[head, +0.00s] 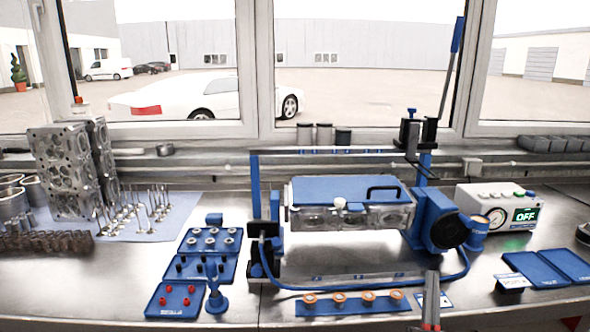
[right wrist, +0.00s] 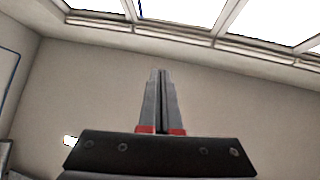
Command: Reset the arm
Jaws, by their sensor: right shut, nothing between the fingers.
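My right gripper (head: 431,300) shows at the bottom of the head view, in front of the bench's near edge, pointing up. In the right wrist view its two fingers (right wrist: 160,90) lie together, shut with nothing between them. Behind them that view shows a plain wall below the windows. The gripper appears just right of the blue strip with orange-topped parts and touches nothing that I can see. My left gripper is not in the head view.
A blue fixture (head: 436,222) holds a cylinder head (head: 330,217) mid-bench. Blue trays (head: 209,267) of small parts stand left, with valves and upright heads (head: 62,172) beyond. A control box (head: 500,207) reading OFF and flat blue trays (head: 537,268) stand right. A blue hose crosses the front.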

